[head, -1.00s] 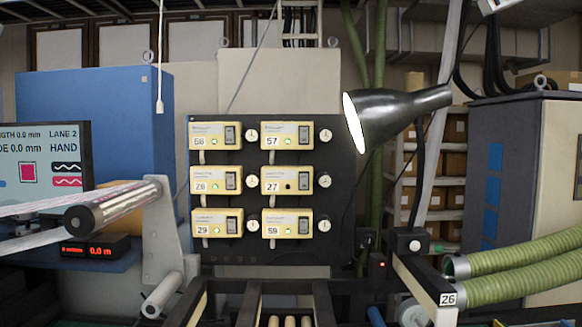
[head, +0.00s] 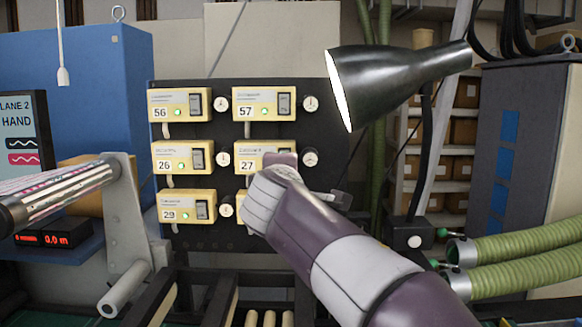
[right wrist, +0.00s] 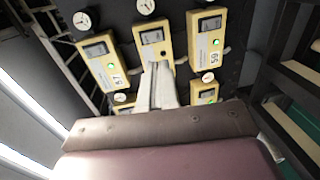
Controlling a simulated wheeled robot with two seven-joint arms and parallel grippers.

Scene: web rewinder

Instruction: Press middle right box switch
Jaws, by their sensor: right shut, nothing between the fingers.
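The middle right box 27 (head: 256,157) is a yellow box on the dark panel (head: 228,240). My left gripper is not in view.
Box 57 (head: 263,104) sits above box 27, and box 26 (head: 183,157) to its left. Box 59 (right wrist: 207,42) shows in the right wrist view. Round dials stand beside the boxes. A black lamp (head: 400,80) hangs at the upper right of the panel, above my right arm.

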